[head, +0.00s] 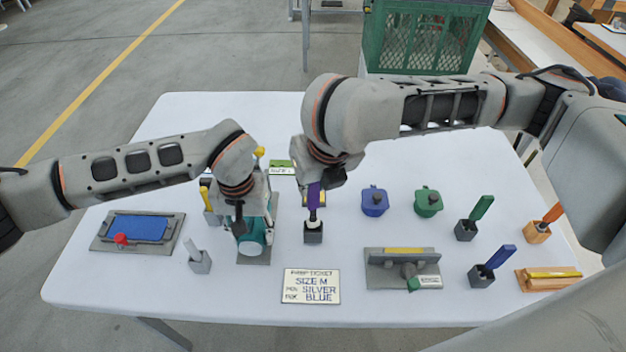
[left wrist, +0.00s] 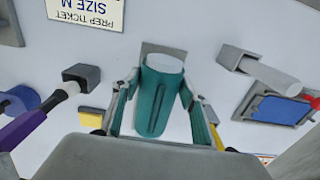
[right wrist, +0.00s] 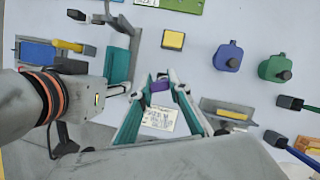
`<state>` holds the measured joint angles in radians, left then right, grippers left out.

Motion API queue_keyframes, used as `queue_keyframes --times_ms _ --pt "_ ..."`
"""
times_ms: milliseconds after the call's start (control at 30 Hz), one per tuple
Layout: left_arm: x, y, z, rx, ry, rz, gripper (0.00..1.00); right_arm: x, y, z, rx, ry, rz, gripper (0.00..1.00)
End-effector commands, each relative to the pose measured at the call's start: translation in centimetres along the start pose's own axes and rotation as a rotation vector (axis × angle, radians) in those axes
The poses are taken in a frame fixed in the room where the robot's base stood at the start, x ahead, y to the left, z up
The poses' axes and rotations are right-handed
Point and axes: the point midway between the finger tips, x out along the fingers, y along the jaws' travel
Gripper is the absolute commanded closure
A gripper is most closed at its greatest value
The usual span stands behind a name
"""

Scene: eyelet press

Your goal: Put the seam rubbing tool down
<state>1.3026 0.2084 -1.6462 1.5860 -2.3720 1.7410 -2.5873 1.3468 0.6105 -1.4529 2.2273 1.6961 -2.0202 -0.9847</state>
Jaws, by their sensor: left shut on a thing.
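A tool with a purple handle (head: 314,195), a black neck and a white end, which I take for the seam rubbing tool, stands upright at a dark square holder (head: 313,236). The tool (left wrist: 25,130) and holder (left wrist: 82,77) also show in the left wrist view. My right gripper (right wrist: 161,82) is at the purple handle, which shows between its fingertips; whether they grip it is unclear. My left gripper (left wrist: 160,100) is shut on a teal cylinder (left wrist: 157,95) with a pale round end, part of the teal device (head: 252,243) on a grey base.
A prep ticket (head: 311,286) lies in front. A blue pad tray (head: 138,230) and a grey holder (head: 199,262) are at left. Blue (head: 375,200) and green (head: 428,202) pots, a grey fixture (head: 402,270) and several tools in holders stand at right. The back left table is clear.

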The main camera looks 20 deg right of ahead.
Motion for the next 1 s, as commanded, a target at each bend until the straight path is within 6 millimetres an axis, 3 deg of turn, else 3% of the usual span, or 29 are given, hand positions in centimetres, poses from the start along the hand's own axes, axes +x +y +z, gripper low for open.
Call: queue_keyframes --times_ms 67,533,1000 --pt "0.0 0.0 0.0 0.0 0.0 0.0 0.72 0.0 0.0 0.0 0.0 0.0 0.0 0.66" --pt "0.0 0.0 0.0 0.0 0.0 0.0 0.72 -0.9 0.0 0.4 0.001 -0.002 0.001 0.66" --pt "0.0 0.0 0.0 0.0 0.0 0.0 0.72 -8.8 0.0 0.6 -0.001 -0.006 -0.001 0.66"
